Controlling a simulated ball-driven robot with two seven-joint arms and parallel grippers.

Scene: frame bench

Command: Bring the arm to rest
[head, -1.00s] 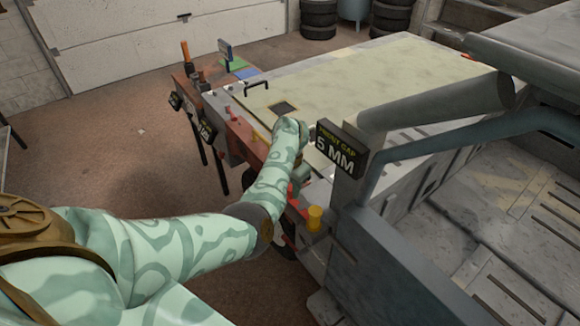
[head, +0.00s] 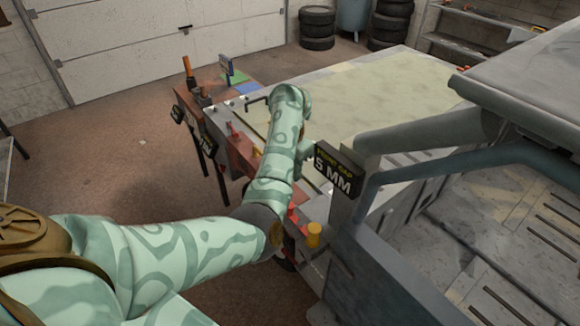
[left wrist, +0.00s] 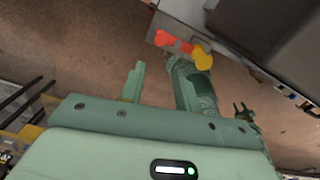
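My left arm (head: 270,185) comes in from the left in the head view, bent upward at the elbow, with its far end over the near side of the bench (head: 400,85). Its gripper is hidden behind the forearm there. In the left wrist view my left gripper (left wrist: 158,72) shows its fingers apart, with only brown floor seen between them and nothing held. A mottled green part overlaps the right finger area.
A grey tubular frame with a "5 MM" sign (head: 333,171) stands right of my forearm. A yellow knob (head: 314,234) is below it; a yellow piece also shows in the left wrist view (left wrist: 202,57). A reddish side table (head: 205,85) stands left. The floor (head: 110,150) at left is clear.

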